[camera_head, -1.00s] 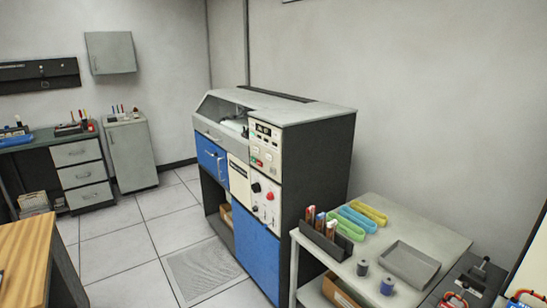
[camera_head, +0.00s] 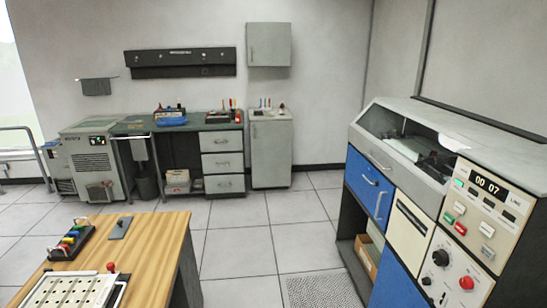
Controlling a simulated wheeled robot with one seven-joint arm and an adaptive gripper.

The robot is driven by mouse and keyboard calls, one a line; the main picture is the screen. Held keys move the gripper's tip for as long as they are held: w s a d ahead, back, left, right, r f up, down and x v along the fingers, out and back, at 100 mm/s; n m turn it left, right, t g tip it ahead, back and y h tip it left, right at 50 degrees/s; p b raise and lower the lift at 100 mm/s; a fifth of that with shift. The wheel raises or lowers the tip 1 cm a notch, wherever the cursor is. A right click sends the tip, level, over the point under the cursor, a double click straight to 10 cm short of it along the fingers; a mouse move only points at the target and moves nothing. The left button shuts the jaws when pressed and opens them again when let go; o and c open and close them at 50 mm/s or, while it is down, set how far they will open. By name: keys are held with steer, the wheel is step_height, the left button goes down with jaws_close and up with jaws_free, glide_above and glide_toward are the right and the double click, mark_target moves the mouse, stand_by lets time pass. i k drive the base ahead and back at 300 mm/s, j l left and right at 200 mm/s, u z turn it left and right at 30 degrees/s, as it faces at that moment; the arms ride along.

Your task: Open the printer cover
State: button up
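The printer (camera_head: 410,215) is most likely the tall grey machine with blue panels at the right. Its grey upper housing (camera_head: 405,168) has a sloped front with a see-through or open section, where paper and dark parts show inside. I cannot tell whether this section is glazed. A handle (camera_head: 378,162) sits on the low front face of this housing. A control panel (camera_head: 488,215) with a display reading "00 07" and coloured buttons is at the right. My gripper is not in view.
A wooden table (camera_head: 155,245) with a perforated board (camera_head: 72,290) stands at the lower left. A green-topped workbench (camera_head: 190,124) and a grey cabinet (camera_head: 271,155) stand along the back wall.

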mark_target(383, 115)
steer(key=i+j, duration=0.1)
steer(key=i, duration=0.8)
steer(key=i+z, duration=0.1)
steer(key=i, duration=0.8)
steer(key=i+l+z, duration=0.15)
steer(key=z, duration=0.25)
steer(key=i+z, duration=0.75)
steer(key=i+j+z, duration=0.15)
steer(key=z, duration=0.2)
steer(key=i, duration=0.05)
